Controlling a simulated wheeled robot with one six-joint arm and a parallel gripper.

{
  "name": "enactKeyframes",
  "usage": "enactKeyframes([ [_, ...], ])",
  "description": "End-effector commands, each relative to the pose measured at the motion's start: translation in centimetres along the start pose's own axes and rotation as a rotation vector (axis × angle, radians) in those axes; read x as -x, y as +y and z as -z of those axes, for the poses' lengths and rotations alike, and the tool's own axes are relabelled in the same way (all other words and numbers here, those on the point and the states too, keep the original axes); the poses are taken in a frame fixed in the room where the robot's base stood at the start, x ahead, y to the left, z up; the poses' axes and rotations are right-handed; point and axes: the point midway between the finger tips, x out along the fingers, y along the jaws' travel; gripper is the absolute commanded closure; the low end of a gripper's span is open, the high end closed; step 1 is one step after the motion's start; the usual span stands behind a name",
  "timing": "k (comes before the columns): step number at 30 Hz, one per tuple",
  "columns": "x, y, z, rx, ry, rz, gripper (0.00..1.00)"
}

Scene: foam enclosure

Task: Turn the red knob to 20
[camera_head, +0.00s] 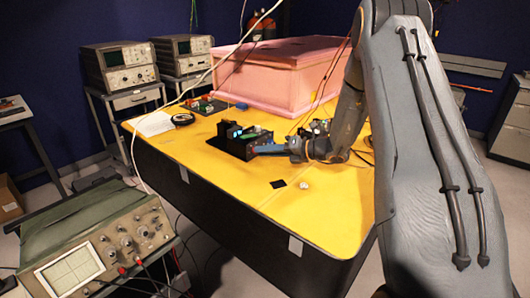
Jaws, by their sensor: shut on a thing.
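My gripper (258,150) reaches left across the yellow table to a small dark device (232,142) with a blue-lit display and a green part on top. The gripper's tip is at the right side of this device and touches or nearly touches it. The jaws are small in this view and seem shut on the knob there. The red knob itself cannot be made out; the gripper hides that spot. Its setting and any scale marks cannot be read.
A large pink foam box (275,72) stands behind the device on the yellow table (210,175). Small electronics (318,128) with wires sit right of it, near my arm. A black square (278,184) and a small white object (304,185) lie in front. The front left of the table is clear.

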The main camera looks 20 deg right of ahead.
Motion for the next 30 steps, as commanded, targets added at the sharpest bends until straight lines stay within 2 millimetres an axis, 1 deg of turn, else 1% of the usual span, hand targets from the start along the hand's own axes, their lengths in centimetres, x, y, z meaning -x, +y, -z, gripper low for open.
enactKeyframes([
  [2,0.0,0.0,0.0,0.000,0.000,0.001,1.00],
  [3,0.0,0.0,0.0,0.000,0.000,0.001,0.77],
  [6,0.0,0.0,0.0,0.000,0.000,0.001,0.63],
  [14,0.0,0.0,0.0,0.001,-0.001,0.001,0.63],
  [17,0.6,-0.1,-0.1,0.001,-0.002,0.002,0.63],
  [20,1.8,-0.1,-0.1,0.002,-0.004,0.003,0.63],
  [27,5.7,-0.2,0.0,0.001,-0.003,0.003,0.63],
  [30,6.9,-0.1,-0.1,0.001,-0.003,0.002,0.63],
])
